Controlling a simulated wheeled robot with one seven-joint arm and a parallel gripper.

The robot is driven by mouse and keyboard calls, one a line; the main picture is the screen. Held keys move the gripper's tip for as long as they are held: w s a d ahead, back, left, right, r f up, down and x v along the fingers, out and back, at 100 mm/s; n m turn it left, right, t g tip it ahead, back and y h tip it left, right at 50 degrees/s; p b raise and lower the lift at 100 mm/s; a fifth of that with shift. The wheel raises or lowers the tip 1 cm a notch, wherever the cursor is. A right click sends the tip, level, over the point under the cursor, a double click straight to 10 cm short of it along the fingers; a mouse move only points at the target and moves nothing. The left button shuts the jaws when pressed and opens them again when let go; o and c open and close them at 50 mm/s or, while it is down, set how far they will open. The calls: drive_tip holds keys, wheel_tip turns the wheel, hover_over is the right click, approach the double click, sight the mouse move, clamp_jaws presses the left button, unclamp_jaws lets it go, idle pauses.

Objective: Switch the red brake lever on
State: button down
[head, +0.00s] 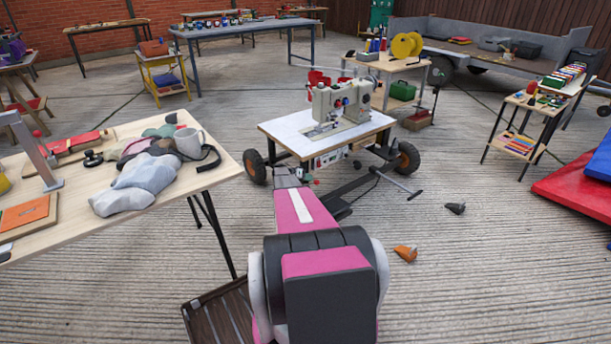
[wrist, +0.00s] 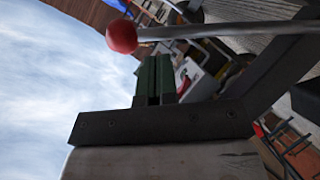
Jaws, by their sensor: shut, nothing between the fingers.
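The red ball knob of the lever (wrist: 121,37) shows near the top of the wrist view. Its grey rod (wrist: 225,32) runs from the knob to the right edge. My gripper (wrist: 153,68) has its dark green fingers together, with nothing between them. In that view the fingertips point up just below the rod, right of the knob; I cannot tell whether they touch it. In the head view my pink arm reaches toward the front of the wheeled sewing table (head: 272,127). A small red spot by the arm's far end may be the knob; the fingers are not clear there.
A sewing machine (head: 343,101) stands on the wheeled table. An orange object (head: 405,253) and a dark object (head: 455,208) lie on the floor.

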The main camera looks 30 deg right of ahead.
drive_tip(key=shift+s+f, duration=0.65)
drive_tip(key=shift+s, duration=0.15)
drive_tip(key=shift+s+f, duration=0.1)
drive_tip(key=w+a+r, duration=0.5)
drive_tip(key=a+r, duration=0.2)
drive_tip(key=a, duration=0.2)
drive_tip(key=shift+w+a+r, duration=0.25)
drive_tip(key=shift+w+r, duration=0.1)
idle(0.4)
